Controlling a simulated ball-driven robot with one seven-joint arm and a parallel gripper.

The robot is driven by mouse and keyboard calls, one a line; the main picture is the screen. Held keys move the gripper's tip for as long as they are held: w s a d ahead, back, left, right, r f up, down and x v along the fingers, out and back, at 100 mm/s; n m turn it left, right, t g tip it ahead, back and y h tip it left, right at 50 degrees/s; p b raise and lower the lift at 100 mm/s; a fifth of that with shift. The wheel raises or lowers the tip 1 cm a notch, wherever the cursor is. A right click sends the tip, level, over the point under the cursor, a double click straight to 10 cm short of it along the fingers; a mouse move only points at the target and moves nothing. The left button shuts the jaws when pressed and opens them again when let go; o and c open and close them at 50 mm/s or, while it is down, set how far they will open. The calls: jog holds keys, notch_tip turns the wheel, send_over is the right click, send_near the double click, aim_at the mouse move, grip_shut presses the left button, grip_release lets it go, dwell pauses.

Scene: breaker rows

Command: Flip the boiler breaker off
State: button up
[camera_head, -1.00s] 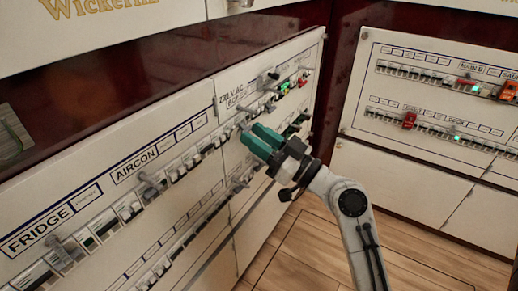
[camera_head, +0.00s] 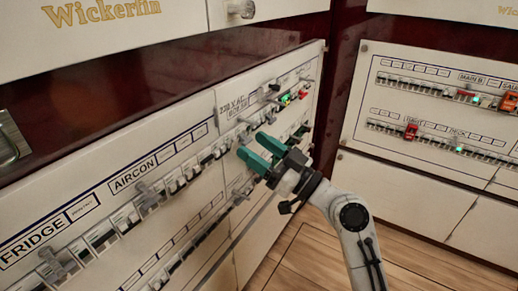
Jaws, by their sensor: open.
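My gripper (camera_head: 256,152) is open, its two teal fingers spread apart. It is in front of the right part of the left breaker panel (camera_head: 190,140), just below the section lettered "220 V AC" and what looks like "BOILER" (camera_head: 236,109). A row of breakers (camera_head: 237,134) runs under that lettering, and the fingertips are close to it. I cannot tell whether they touch a switch. Which breaker is the boiler one, and its lever position, is too small to tell; the fingers hide part of the row.
Sections marked FRIDGE (camera_head: 33,246) and AIRCON (camera_head: 133,176) lie to the left on the same panel. Green and red indicators (camera_head: 288,98) sit at its right end. A second breaker panel (camera_head: 440,108) stands at the right. The wooden floor (camera_head: 310,255) below is clear.

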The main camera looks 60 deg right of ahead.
jog(key=shift+s, duration=0.1)
jog(key=b+v, duration=0.1)
jog(key=v, duration=0.9)
jog(key=shift+s, duration=0.3)
jog(key=shift+f, duration=0.2)
